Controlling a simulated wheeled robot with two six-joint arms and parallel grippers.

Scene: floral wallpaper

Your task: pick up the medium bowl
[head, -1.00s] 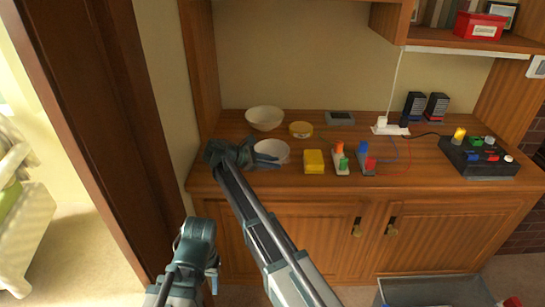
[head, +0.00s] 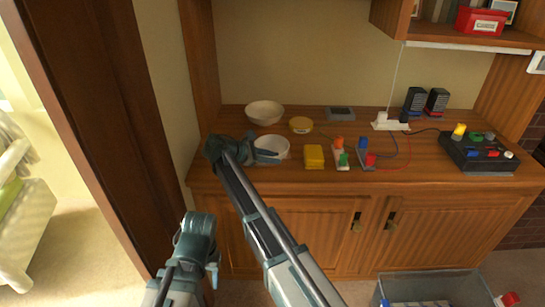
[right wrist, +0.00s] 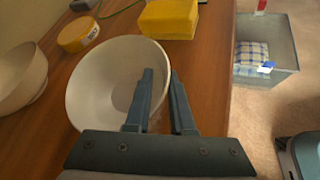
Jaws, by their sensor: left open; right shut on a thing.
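A white bowl (head: 276,146), which I take for the medium bowl, is near the front left of the wooden counter. My right gripper (head: 268,154) is at its near left side. In the right wrist view the bowl (right wrist: 95,85) shows with my right gripper's fingers (right wrist: 160,92) at its wall, shut on it. The bowl looks upright; I cannot tell whether it is clear of the counter. A larger cream bowl (head: 264,113) stands behind it, apart, and also shows in the right wrist view (right wrist: 18,75). My left gripper (head: 212,270) is open, low in front of the cabinet.
A yellow round tin (head: 300,125) and a yellow block (head: 314,157) are close to the right of the bowls. Further right are small colored connectors (head: 340,155), wires and a black control box (head: 480,153). A grey bin (head: 430,287) stands on the floor. A dark post (head: 110,130) is at left.

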